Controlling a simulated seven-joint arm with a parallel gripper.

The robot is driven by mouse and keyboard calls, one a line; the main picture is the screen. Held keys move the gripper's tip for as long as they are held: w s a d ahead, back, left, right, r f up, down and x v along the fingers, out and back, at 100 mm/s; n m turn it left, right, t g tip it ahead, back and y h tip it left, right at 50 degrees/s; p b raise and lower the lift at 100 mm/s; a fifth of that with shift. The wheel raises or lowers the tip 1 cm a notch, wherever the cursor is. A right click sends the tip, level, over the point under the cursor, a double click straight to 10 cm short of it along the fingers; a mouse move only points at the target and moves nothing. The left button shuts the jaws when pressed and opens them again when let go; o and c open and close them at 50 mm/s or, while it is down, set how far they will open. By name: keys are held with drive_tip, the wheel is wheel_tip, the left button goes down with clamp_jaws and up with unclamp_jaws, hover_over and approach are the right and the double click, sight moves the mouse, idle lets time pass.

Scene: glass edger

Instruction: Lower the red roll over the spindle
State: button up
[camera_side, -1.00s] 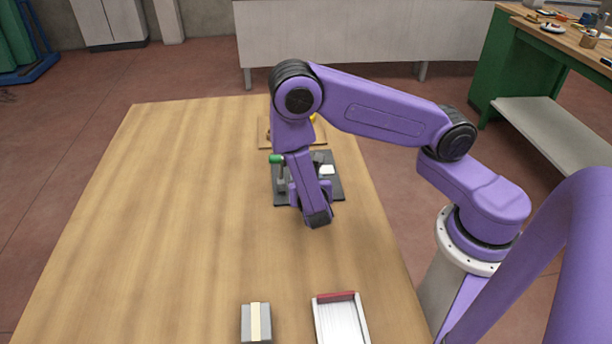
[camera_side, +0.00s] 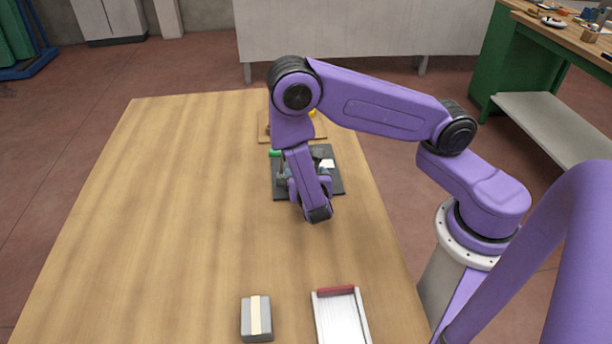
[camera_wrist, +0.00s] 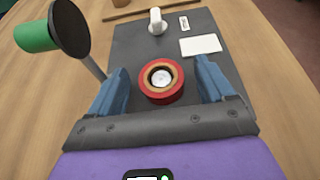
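The red roll (camera_wrist: 146,92) shows in the wrist view as a ring with a tan inner core. The pale metal top of the spindle (camera_wrist: 161,78) shows inside its hole, so the roll appears to sit around the spindle. Both are over the dark base plate (camera_wrist: 135,42). My gripper (camera_wrist: 161,68) has its two blue fingers spread on either side of the roll, with a visible gap on each side. In the side view my arm hides the roll and spindle; the dark base plate (camera_side: 337,185) shows around it.
A green handle with a black disc (camera_wrist: 38,36) stands left of the roll. A white post (camera_wrist: 156,20) and a white pad (camera_wrist: 201,45) are on the plate's far part. A grey block (camera_side: 247,322) and a white tray (camera_side: 340,318) lie nearer. The table's left is clear.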

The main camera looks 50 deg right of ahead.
drive_tip(key=shift+a, duration=0.1)
drive_tip(key=v, duration=1.7)
drive_tip(key=s+d+r+m+g+y, duration=0.3)
drive_tip(key=s+r+m+g+y, duration=0.1)
drive_tip(key=s+r+m+y, duration=0.1)
drive_tip(key=s+d+r+m+g+y, duration=0.3)
drive_tip(key=s+r+m+g+y, duration=0.2)
drive_tip(key=s+r+m, duration=0.2)
drive_tip(key=shift+s+r+m, duration=0.3)
drive_tip(key=shift+s+m, duration=0.15)
drive_tip(key=shift+m, duration=0.75)
